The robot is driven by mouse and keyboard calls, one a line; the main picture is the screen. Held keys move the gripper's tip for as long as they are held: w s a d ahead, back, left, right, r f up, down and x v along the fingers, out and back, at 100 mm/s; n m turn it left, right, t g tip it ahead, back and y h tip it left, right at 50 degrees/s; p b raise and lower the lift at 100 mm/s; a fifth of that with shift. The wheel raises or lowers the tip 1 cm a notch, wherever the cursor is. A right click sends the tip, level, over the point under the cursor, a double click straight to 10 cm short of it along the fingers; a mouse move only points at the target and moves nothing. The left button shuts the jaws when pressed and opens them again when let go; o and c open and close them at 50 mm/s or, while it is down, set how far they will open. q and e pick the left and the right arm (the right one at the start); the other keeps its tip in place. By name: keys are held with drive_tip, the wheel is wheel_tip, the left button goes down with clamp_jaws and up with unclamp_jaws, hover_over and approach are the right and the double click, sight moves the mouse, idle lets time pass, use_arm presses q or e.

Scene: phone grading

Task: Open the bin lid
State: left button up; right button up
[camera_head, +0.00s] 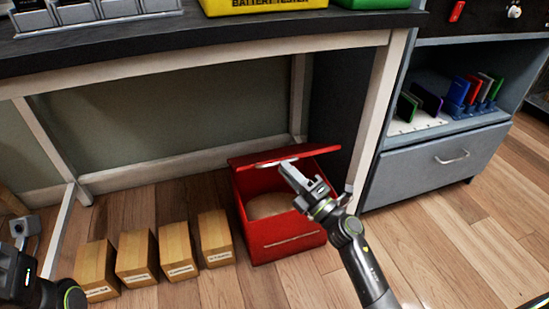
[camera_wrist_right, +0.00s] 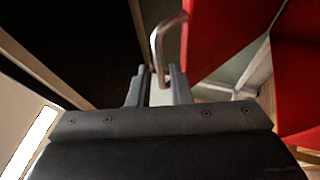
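The red bin (camera_head: 288,241) stands on the floor under the table. Its lid (camera_head: 319,151) is raised at the back, and a brownish surface shows inside. A pale metal handle (camera_head: 268,164) is on the lid. My right gripper (camera_head: 305,181) is at the lid's front edge, over the bin's opening. In the right wrist view, the handle (camera_wrist_right: 158,45) reaches down between my right fingertips (camera_wrist_right: 158,75), which stand apart with a gap around it; the red lid (camera_wrist_right: 220,40) is at the right. My left gripper (camera_head: 22,232) is at the left edge, its fingers unclear.
Several cardboard boxes (camera_head: 177,250) stand in a row left of the bin. A white table leg (camera_head: 377,110) and a grey drawer cabinet (camera_head: 425,170) are to the right. The tabletop (camera_head: 200,38) overhangs above. Wooden floor (camera_head: 440,235) is free at the right front.

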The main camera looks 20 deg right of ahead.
sight(274, 158)
drive_tip(key=shift+x, duration=2.6)
clamp_jaws()
